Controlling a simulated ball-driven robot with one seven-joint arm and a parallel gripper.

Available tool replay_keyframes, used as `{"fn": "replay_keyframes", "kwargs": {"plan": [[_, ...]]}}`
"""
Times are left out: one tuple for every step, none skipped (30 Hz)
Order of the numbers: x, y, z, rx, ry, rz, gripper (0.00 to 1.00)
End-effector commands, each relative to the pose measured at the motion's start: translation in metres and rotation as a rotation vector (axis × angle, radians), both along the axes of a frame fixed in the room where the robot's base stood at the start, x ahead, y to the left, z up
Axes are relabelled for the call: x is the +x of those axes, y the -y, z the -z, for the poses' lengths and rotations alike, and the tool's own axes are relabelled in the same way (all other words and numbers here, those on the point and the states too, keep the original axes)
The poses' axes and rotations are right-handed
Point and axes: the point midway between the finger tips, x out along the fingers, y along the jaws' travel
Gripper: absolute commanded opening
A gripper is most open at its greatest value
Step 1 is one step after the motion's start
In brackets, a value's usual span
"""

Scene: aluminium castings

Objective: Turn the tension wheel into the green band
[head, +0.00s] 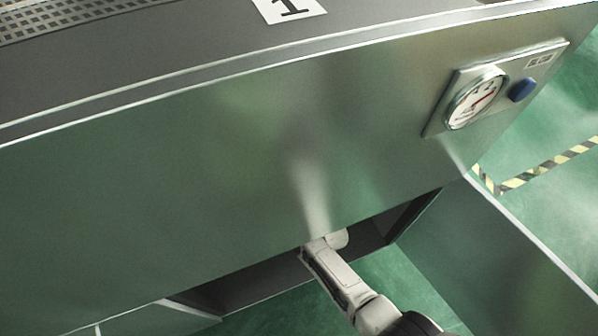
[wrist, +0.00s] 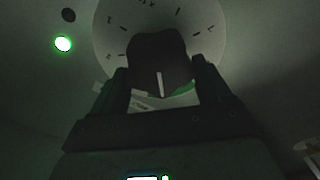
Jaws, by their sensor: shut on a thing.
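The tension wheel appears to be the dark knob (wrist: 158,50) in the wrist view, with a white pointer line towards the bottom of the picture. It sits on a round pale dial (wrist: 113,32) with dark tick marks. My gripper (wrist: 160,72) has one finger on each side of the knob and is shut on it. In the head view my arm reaches into the opening under the machine, and the gripper and knob are hidden. A round gauge (head: 462,108) with a red needle is on the machine's front at the right. I cannot make out a green band on it.
A lit green lamp (wrist: 63,44) and a dark round spot (wrist: 68,15) are left of the dial. A blue button (head: 522,90) is beside the gauge. The metal front panel (head: 200,170) overhangs my arm. A side panel (head: 490,265) stands to its right.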

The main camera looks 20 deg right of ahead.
Motion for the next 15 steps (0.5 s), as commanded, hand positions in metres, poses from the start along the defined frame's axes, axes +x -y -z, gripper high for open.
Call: {"fn": "replay_keyframes", "kwargs": {"plan": [[-0.0005,-0.0003,0.001,0.0,-0.002,-0.001,0.46],[-0.0005,-0.0003,0.001,0.0,-0.002,-0.001,0.46],[-0.0005,-0.0003,0.001,0.001,-0.002,-0.001,0.8],[-0.0005,-0.0003,0.001,0.001,-0.002,-0.001,0.83],[-0.0005,-0.0004,0.0009,0.001,-0.002,-0.001,0.85],[-0.0004,-0.0003,0.0008,0.001,-0.002,-0.001,0.89],[-0.0004,-0.0002,0.0008,0.001,-0.002,-0.001,0.92],[-0.0003,-0.0003,0.0007,0.001,-0.002,-0.001,0.95],[-0.0003,-0.0002,0.0006,0.001,-0.001,0.0,0.99],[-0.0003,-0.0003,0.0006,0.001,-0.001,-0.001,1.0],[-0.0002,-0.0002,0.0005,0.001,-0.001,-0.001,1.0],[-0.0002,-0.0001,0.0004,0.001,-0.001,-0.001,1.0],[-0.0002,-0.0002,0.0004,0.001,-0.001,-0.001,1.0],[-0.0002,-0.0002,0.0004,0.001,-0.001,-0.001,1.0],[-0.0002,-0.0001,0.0003,0.001,-0.001,-0.001,1.0]]}}
